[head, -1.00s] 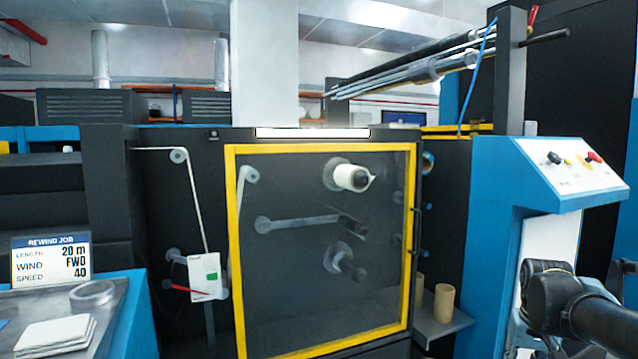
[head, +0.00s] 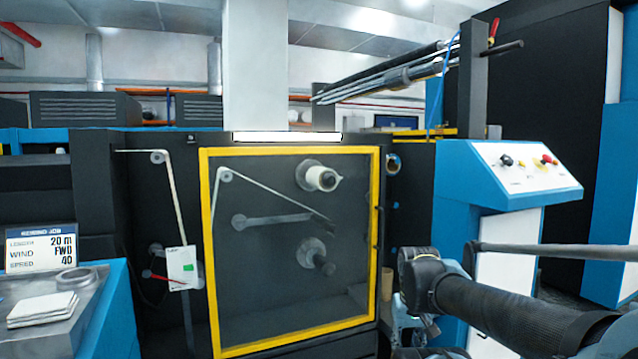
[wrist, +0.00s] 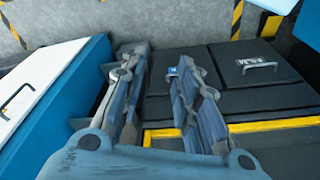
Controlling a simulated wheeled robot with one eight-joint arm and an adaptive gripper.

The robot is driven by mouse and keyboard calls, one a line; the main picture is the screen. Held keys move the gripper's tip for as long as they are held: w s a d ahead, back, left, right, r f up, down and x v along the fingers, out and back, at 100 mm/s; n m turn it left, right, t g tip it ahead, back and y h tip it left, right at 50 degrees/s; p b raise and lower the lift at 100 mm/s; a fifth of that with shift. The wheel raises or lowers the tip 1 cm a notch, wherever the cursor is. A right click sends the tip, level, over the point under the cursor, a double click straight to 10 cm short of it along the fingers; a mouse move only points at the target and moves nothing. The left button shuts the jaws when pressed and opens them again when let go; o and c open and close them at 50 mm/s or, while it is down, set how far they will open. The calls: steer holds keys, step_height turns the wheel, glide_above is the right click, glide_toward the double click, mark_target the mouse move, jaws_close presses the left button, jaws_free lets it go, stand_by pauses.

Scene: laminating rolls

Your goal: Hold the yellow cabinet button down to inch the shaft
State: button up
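The control panel (head: 520,170) on the blue cabinet has a black knob (head: 506,160), a red control (head: 547,159) and a small yellow spot (head: 540,168) beside it. The yellow spot is too small to tell whether it is the button or pressed. Behind the yellow-framed door (head: 205,250) are an upper shaft with a pale core (head: 322,178) and a lower bare shaft (head: 318,255). My arm crosses the lower right of the head view, below the panel.
A job sign (head: 40,247) reads 20 m, FWD, 40. A white card with a green mark (head: 183,268) hangs left of the door.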

steer(key=shift+c, duration=0.5)
jaws_close()
stand_by(0.7)
